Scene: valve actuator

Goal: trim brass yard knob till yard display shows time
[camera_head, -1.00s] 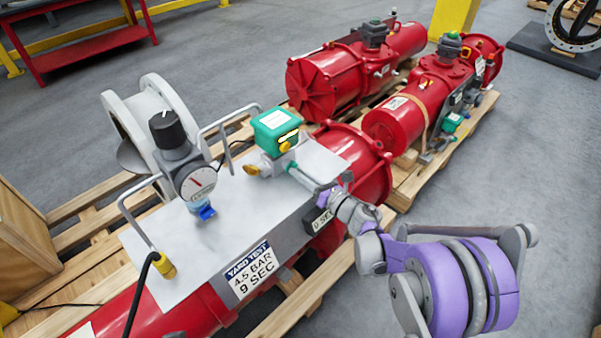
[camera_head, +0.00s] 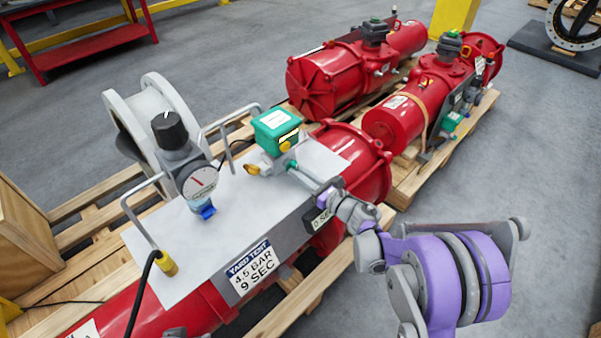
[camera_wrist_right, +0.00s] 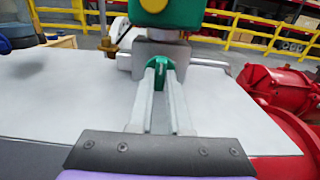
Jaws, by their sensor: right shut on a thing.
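A brass knob (camera_head: 252,169) sits on the left of the metal block under the green box (camera_head: 275,130); it also shows left of the block in the wrist view (camera_wrist_right: 108,45). My right gripper (camera_head: 293,169) reaches in from the right, apart from the brass knob. In the right wrist view its fingers (camera_wrist_right: 161,85) are shut on a small green part (camera_wrist_right: 170,72) in front of the block. A dark display (camera_head: 320,218) on the plate's side seems to read 0 SEC, partly covered by my right arm. My left gripper is not in view.
A pressure gauge (camera_head: 198,182) with a black knob (camera_head: 169,130) stands on the grey plate (camera_head: 165,240) between bent metal handles. A label (camera_head: 253,268) reads 4.5 BAR, 9 SEC. More red actuators (camera_head: 335,75) lie on pallets behind. Open floor is at right.

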